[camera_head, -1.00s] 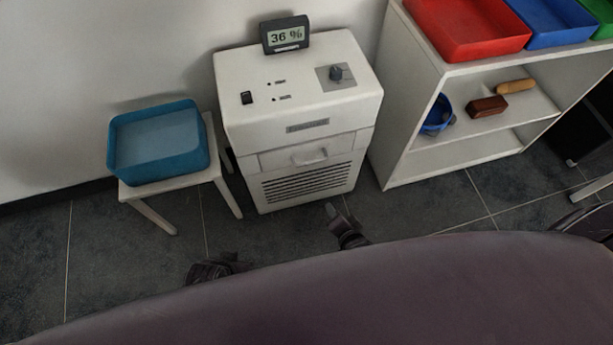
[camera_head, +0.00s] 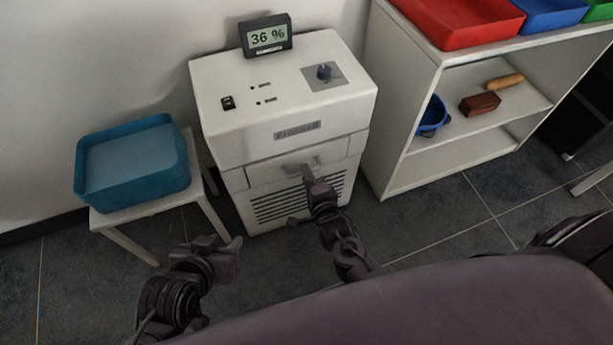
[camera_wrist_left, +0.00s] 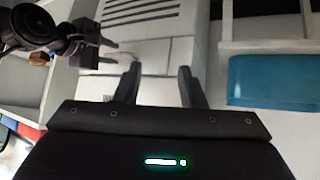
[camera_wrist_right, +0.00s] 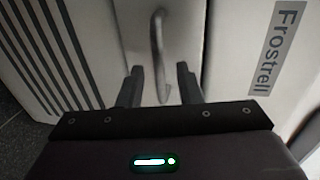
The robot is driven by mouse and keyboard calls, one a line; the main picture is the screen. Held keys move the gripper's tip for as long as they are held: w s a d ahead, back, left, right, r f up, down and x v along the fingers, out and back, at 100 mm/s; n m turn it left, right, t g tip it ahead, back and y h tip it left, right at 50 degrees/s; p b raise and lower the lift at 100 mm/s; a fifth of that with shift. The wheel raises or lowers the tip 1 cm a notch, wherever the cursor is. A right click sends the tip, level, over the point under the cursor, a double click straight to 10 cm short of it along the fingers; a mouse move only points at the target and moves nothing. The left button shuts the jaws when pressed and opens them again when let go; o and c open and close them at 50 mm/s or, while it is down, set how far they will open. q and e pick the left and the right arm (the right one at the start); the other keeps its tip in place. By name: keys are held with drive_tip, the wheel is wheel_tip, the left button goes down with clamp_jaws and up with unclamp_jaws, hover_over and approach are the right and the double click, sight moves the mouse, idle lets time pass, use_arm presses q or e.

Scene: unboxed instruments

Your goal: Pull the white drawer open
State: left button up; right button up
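The white drawer (camera_head: 265,173) is in the front of a white appliance (camera_head: 222,125), under its name plate. Its front looks flush with the housing. The drawer handle (camera_wrist_right: 157,45) is a pale curved bar in the right wrist view. My right gripper (camera_head: 306,173) is at the handle; in the right wrist view its two fingers (camera_wrist_right: 160,88) stand apart, with the handle's bar between them. Contact cannot be told. My left gripper (camera_head: 233,247) is low in front of the appliance, left of the right one. Its fingers (camera_wrist_left: 159,88) are apart with nothing between them.
A blue tray (camera_head: 135,195) sits on a small white stool (camera_head: 150,209) left of the appliance. A white shelf unit (camera_head: 400,150) with coloured trays stands to the right. A display reading 36 % (camera_head: 266,38) is on the appliance's top. The floor in front is clear.

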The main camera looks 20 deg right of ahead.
use_arm(q)
drive_tip(key=shift+w+d+r+t+h, duration=0.2)
drive_tip(key=shift+w+r+t+h, duration=0.1)
drive_tip(key=shift+w+r+t, duration=0.45)
use_arm(e)
drive_tip(key=shift+w+f, duration=0.15)
drive_tip(key=shift+w, duration=0.3)
use_arm(q)
drive_tip(key=shift+r, duration=0.1)
use_arm(e)
clamp_jaws()
